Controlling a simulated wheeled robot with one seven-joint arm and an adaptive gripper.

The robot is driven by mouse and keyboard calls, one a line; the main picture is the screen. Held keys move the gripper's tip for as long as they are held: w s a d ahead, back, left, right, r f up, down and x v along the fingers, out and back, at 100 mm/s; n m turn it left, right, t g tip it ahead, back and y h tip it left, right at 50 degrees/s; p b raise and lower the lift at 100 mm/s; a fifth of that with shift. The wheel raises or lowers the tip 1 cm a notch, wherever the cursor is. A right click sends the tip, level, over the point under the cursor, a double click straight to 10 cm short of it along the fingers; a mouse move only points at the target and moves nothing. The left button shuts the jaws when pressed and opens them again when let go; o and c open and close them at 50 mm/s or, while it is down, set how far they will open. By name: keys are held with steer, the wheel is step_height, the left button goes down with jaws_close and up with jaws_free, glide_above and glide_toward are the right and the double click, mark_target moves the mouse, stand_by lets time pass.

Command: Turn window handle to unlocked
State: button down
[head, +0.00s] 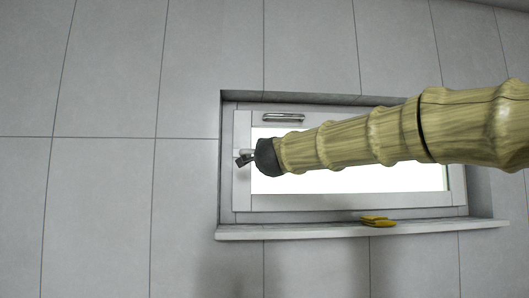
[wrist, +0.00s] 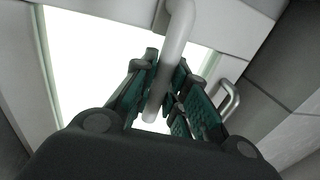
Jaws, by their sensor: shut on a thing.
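The window (head: 342,202) is set in a tiled wall recess and its sash looks closed. The window handle is a light grey bent lever. In the wrist view the handle (wrist: 178,40) runs down from the top of the picture between my gripper's fingers. My gripper (wrist: 158,98) has its green-padded fingers on either side of the lever and is shut on it. In the head view my gripper (head: 245,158) is at the left side of the window frame. My arm hides part of the glass, and only a bit of the handle shows there.
A metal bar pull (head: 283,117) is on the upper sash rail, and it also shows at the right in the wrist view (wrist: 229,101). A yellow object (head: 377,221) lies on the sill (head: 300,231) below. The recess edges surround the frame.

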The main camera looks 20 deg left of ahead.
steer(key=shift+r, duration=0.1)
stand_by(0.4)
steer(key=c, duration=1.4)
jaws_free()
steer(key=shift+a, duration=0.1)
steer(key=shift+s, duration=0.1)
steer(key=v, duration=1.2)
